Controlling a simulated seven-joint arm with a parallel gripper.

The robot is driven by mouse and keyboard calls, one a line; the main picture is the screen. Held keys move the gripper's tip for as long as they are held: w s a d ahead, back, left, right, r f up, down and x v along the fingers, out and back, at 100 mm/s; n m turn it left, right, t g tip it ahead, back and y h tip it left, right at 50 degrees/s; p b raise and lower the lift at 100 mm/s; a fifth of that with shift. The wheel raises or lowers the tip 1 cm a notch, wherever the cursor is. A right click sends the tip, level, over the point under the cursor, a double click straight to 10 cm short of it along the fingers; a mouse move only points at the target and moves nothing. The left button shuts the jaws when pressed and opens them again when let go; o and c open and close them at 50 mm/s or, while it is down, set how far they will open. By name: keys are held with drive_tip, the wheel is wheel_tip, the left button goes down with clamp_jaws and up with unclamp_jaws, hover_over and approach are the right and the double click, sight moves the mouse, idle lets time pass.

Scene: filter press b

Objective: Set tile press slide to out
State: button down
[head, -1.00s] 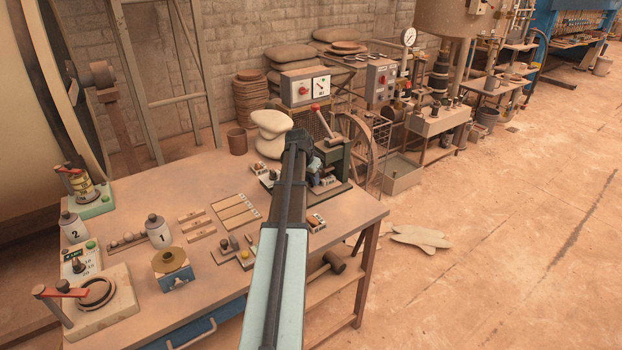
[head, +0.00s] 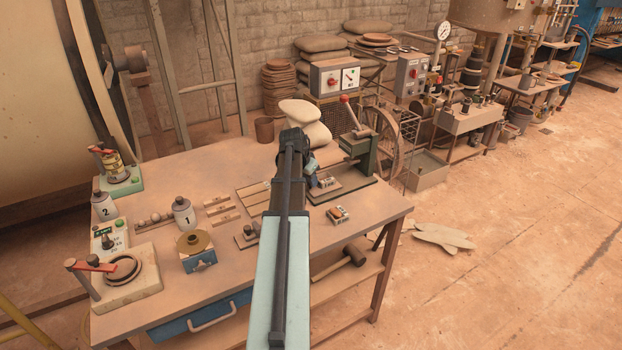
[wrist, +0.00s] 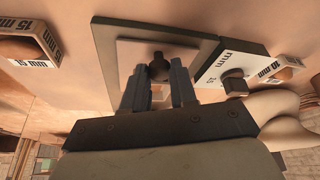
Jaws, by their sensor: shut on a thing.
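The tile press (head: 358,148) is a green frame with a red-knobbed lever, standing on a flat base at the right end of the bench. My gripper (wrist: 158,70) is just left of the press in the head view, low over the bench. In the wrist view its two fingers are shut on a dark round knob (wrist: 158,60). The knob stands on a pale square plate (wrist: 128,58), which I take for the press slide. The plate lies over a darker board.
A 15 mm block (wrist: 28,45) lies left in the wrist view. A board with mm labels and another knob (wrist: 235,82) is close to the right finger. A small block (head: 338,214) lies at the bench edge. Pale sacks (head: 305,120) stand behind my gripper.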

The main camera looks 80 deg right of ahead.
drive_tip(key=c, duration=0.9)
unclamp_jaws()
drive_tip(key=shift+r, duration=0.1)
drive_tip(key=v, duration=1.3)
drive_tip(key=shift+a+r, duration=0.25)
drive_tip(key=shift+w, duration=0.1)
